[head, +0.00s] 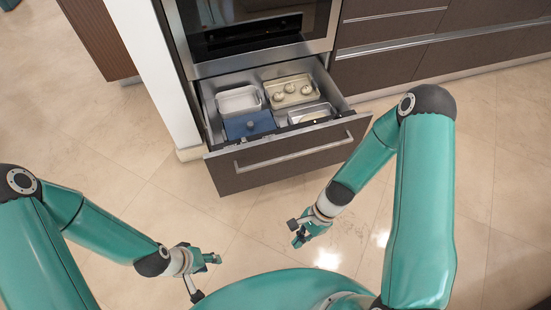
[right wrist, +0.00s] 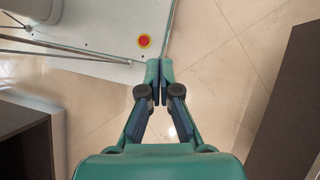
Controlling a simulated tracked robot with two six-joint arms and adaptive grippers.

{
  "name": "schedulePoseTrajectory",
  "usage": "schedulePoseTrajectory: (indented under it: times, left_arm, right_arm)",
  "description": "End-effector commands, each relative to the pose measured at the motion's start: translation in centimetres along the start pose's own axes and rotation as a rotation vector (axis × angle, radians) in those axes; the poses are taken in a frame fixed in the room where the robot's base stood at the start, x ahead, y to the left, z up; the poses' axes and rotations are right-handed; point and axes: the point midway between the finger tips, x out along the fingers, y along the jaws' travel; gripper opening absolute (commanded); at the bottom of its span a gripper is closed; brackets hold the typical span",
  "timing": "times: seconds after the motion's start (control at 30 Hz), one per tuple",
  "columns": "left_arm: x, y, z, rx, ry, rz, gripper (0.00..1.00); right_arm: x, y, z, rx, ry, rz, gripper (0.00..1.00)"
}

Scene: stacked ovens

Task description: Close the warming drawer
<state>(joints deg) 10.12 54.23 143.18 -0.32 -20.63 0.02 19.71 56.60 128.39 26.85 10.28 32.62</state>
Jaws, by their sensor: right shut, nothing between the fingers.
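The warming drawer (head: 240,178) is pulled out below the oven in the head view. It has a dark front with a long metal bar handle (head: 290,153). Inside are a white dish (head: 239,101), a beige tray (head: 291,91) with round items, a blue lidded dish (head: 249,124) and a metal tin (head: 311,113). My right gripper (head: 300,239) is shut and empty, in front of the drawer and apart from it; its fingertips show together in the right wrist view (right wrist: 160,66). My left gripper (head: 215,258) is farther from the drawer; its finger opening is unclear.
The oven (head: 258,55) stands directly above the drawer. Dark cabinets (head: 400,50) run to the right and a white panel end (head: 155,60) stands at the left. The tiled floor (head: 135,180) in front of the drawer is clear.

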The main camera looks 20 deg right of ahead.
Motion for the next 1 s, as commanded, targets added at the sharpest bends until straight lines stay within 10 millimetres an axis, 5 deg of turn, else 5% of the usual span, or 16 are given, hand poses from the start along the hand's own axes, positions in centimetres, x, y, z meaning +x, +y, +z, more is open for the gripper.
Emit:
schedulePoseTrajectory:
  times: [0.03, 0.17, 0.3, 0.4, 0.67, 1.0]
  left_arm:
    - [4.2, -1.5, 0.0, 0.000, 0.000, 0.000, 0.40]
    - [9.1, -3.3, -0.1, 0.000, 0.000, 0.000, 0.40]
    - [13.6, -4.9, -0.1, 0.000, 0.000, 0.000, 0.40]
    - [15.8, -5.7, -0.1, 0.000, 0.000, 0.000, 0.40]
    - [18.0, -6.5, -0.1, 0.000, 0.000, 0.000, 0.40]
    - [18.8, -6.8, -0.1, 0.000, 0.001, 0.000, 0.40]
  right_arm:
    - [3.4, -1.7, -2.2, 0.247, -0.091, -0.014, 0.00]
    - [5.3, -7.5, -4.0, 0.883, -0.427, -0.039, 0.00]
    - [3.4, -15.0, -7.7, 1.375, -0.863, -0.046, 0.00]
    - [0.6, -18.9, -11.0, 1.573, -1.159, -0.032, 0.00]
    - [-4.9, -22.4, -15.9, 1.708, -1.573, 0.022, 0.00]
    - [-4.3, -26.2, -13.7, 1.708, -1.594, 0.032, 0.00]
